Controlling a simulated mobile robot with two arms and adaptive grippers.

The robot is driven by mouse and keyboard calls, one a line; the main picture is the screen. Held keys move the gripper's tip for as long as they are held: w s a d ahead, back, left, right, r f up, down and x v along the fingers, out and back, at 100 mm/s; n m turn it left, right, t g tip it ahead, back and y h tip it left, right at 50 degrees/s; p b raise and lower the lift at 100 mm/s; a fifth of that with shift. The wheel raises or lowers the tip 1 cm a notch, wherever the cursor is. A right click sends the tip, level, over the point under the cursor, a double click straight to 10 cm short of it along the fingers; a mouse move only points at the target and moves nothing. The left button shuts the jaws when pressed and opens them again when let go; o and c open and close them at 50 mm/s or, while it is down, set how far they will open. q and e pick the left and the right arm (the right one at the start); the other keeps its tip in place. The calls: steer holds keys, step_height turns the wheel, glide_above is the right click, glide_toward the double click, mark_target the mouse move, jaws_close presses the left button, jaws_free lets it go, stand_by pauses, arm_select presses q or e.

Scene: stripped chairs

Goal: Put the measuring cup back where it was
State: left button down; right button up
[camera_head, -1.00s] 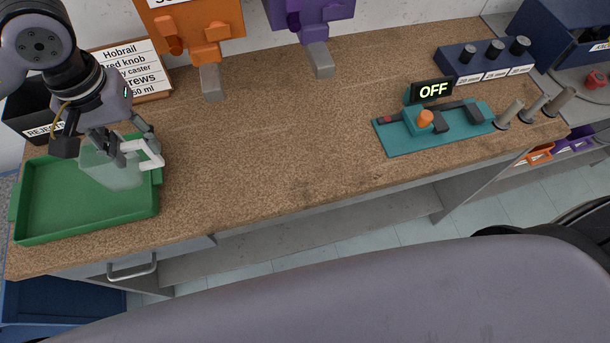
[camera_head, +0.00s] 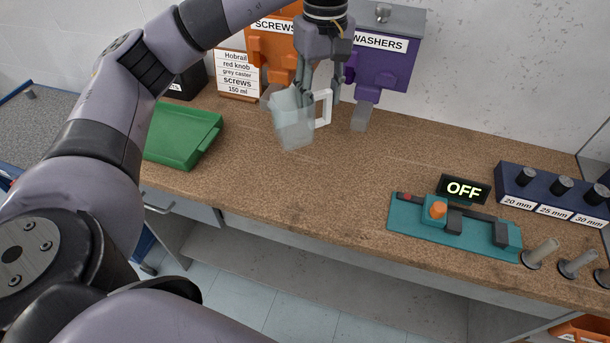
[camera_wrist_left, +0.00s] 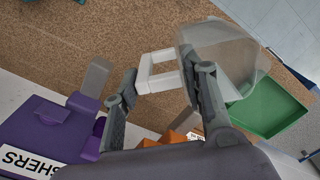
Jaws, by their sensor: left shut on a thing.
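The measuring cup (camera_head: 293,122) is a clear cup with a white handle (camera_head: 323,107). My left gripper (camera_head: 318,98) is shut on it near the handle and holds it in front of the orange screws dispenser. In the left wrist view the cup (camera_wrist_left: 228,58) shows at the upper right, with its white handle between the fingers of my left gripper (camera_wrist_left: 165,90). The cup looks upright and empty. I cannot tell whether its bottom touches the bench. My right gripper is not in view.
The orange dispenser (camera_head: 268,60) and purple washers dispenser (camera_head: 385,68) stand at the back. The green tray (camera_head: 180,140) is at the left, by the order sign (camera_head: 238,75). A teal fixture (camera_head: 455,229) stands at the right. The middle of the bench (camera_head: 340,190) is clear.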

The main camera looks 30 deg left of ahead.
arm_select(q)
steer(key=f, duration=0.3)
steer(key=shift+a+f, duration=0.2)
steer(key=shift+a, duration=0.1)
steer(key=f+p, duration=0.1)
steer(key=f, duration=0.4)
steer(key=f+p, duration=0.2)
steer(key=f, duration=0.3)
steer(key=f+p, duration=0.1)
steer(key=f, duration=0.5)
steer(key=shift+d, duration=0.3)
steer(key=shift+f, duration=0.25)
steer(key=c, duration=1)
jaws_free()
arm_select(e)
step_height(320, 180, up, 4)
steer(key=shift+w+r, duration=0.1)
arm_select(q)
steer(key=shift+r, duration=0.1)
